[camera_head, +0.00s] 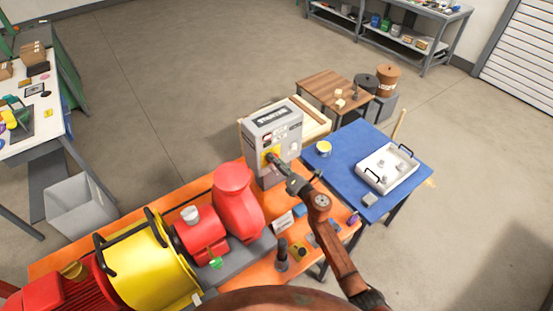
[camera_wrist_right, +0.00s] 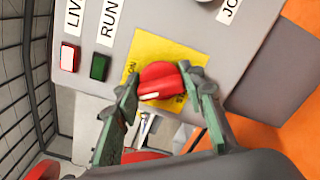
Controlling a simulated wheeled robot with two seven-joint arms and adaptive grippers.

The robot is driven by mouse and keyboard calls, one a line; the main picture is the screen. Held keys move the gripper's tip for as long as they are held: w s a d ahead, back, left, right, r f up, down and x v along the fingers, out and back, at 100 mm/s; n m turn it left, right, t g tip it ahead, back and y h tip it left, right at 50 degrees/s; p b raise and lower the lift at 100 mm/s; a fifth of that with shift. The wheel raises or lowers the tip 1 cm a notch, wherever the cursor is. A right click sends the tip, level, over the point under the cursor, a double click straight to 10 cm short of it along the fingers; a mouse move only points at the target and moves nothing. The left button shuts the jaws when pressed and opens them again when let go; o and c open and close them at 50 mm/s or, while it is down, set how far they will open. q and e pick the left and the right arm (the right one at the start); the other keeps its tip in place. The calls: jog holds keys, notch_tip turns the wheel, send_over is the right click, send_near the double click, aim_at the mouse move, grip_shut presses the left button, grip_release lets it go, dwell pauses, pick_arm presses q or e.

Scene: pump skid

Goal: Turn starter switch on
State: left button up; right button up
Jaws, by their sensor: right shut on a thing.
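The starter box (camera_head: 270,125) is a grey cabinet standing at the back end of the orange bench. Its starter switch (camera_wrist_right: 160,84) is a red rotary knob with a pale mark, on a yellow plate (camera_wrist_right: 150,50). Part of an "ON" label shows at the plate's left side. My right gripper (camera_head: 275,160) is at the front of the box. In the right wrist view its two green-grey fingers (camera_wrist_right: 160,88) are on either side of the red knob, shut on it. The fingers hide part of the plate. My left gripper is not in view.
On the box panel are a red-and-white "LIV" indicator (camera_wrist_right: 68,57) and a dark green "RUN" indicator (camera_wrist_right: 99,67). A red pump (camera_head: 235,200) and a yellow guard (camera_head: 150,260) stand left on the bench. A blue table (camera_head: 345,145) with a white tray (camera_head: 388,165) is right.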

jog(key=m+p, duration=0.1)
jog(key=m, duration=0.3)
jog(key=shift+d, duration=0.15)
jog(key=shift+w+f+m+p, duration=0.1)
jog(key=shift+m+p, duration=0.55)
jog(key=shift+m, duration=0.95)
jog(key=o, duration=1)
jog(key=shift+o, duration=0.8)
